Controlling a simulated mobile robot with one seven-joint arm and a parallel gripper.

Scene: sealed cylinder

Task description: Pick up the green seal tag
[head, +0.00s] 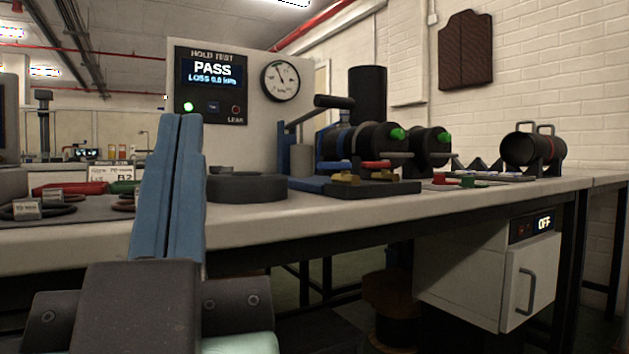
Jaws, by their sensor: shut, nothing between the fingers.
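A small green piece (474,181) lies on the workbench (330,215), right of the dark clamp fixture, beside a small red piece (440,179). It looks like the green seal tag but is too small to tell for sure. Another green item (124,187) lies at the left by a red one, partly hidden behind my gripper. My gripper (182,116) is in the left foreground, its blue fingers together, pointing up and empty. It is well left of the small green piece and apart from it.
A test panel (205,80) reads PASS. A dark round ring (243,187) lies right of my fingers. Another cylinder (520,148) stands at the far right. A cabinet (470,265) reading OFF is below.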

